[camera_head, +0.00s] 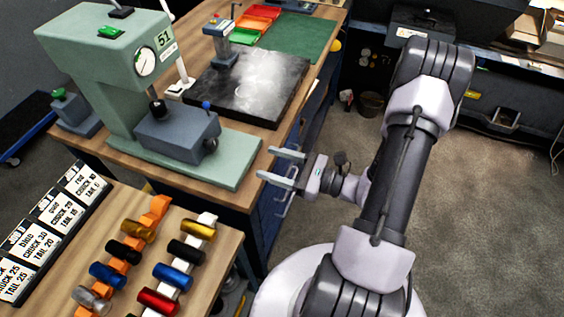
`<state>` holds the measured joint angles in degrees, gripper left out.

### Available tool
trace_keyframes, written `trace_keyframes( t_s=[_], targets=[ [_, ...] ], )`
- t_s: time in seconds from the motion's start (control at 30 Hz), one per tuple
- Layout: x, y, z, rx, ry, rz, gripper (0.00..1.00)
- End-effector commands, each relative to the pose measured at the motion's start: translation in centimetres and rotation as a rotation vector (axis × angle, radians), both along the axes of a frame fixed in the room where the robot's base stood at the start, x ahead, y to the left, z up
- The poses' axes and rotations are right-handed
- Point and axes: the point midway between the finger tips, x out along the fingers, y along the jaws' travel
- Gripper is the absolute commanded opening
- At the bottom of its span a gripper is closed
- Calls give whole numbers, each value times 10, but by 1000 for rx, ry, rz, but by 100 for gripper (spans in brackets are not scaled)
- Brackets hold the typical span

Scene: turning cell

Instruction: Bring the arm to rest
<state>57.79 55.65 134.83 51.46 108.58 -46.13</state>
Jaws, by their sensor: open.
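My gripper (279,168) is open, with its two grey fingers apart and nothing visible between them. It points left, beside the right end of the green machine's base plate (232,170). My arm (400,170) rises from my white base at the bottom, bends at the dark upper joint and comes back down to the gripper. In this view the gripper appears over the bench's front edge; its exact height and gap to the bench are hard to tell.
A green machine (110,60) with a dial, marked 51, stands on the wooden bench beside a dark surface plate (250,85). A lower table (205,265) holds several coloured cylinders and label cards (58,210). Open floor (490,220) lies right of my arm.

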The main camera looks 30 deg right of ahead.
Motion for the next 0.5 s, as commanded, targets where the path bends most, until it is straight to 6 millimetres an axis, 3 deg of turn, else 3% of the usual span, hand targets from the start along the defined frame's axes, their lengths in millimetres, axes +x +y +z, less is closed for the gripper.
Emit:
trace_keyframes(
  t_s=[0.2,0.5],
  targets=[
    [-19,-14,0,-1,0,0,60],
    [-20,-15,-1,-1,0,1,60]
  ],
)
